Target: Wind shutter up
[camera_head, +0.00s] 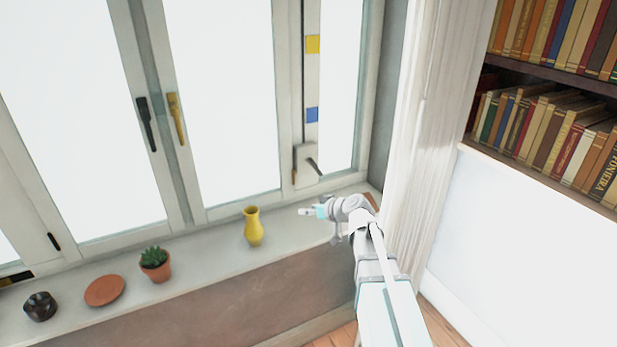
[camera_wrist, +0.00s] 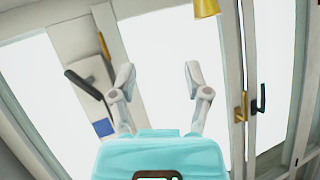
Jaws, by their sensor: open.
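The shutter winder (camera_head: 302,158) is a pale box with a short dark crank handle (camera_head: 313,165), low on the narrow frame strip right of the middle window. The handle shows as a dark bar (camera_wrist: 83,85) at left in the wrist view. A strip with a yellow mark (camera_head: 312,44) and a blue mark (camera_head: 312,114) runs above the box; the blue mark also shows in the wrist view (camera_wrist: 103,127). My gripper (camera_head: 304,211) is below the winder in the head view. In the wrist view its fingers (camera_wrist: 158,76) are spread and empty, right of the handle.
The sill (camera_head: 205,257) holds a yellow vase (camera_head: 252,227), a potted plant (camera_head: 155,265), a terracotta dish (camera_head: 104,291) and a dark pot (camera_head: 39,307). Black (camera_head: 146,124) and yellow (camera_head: 176,118) window handles are left. A white curtain (camera_head: 425,130) and bookshelf (camera_head: 545,75) are right.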

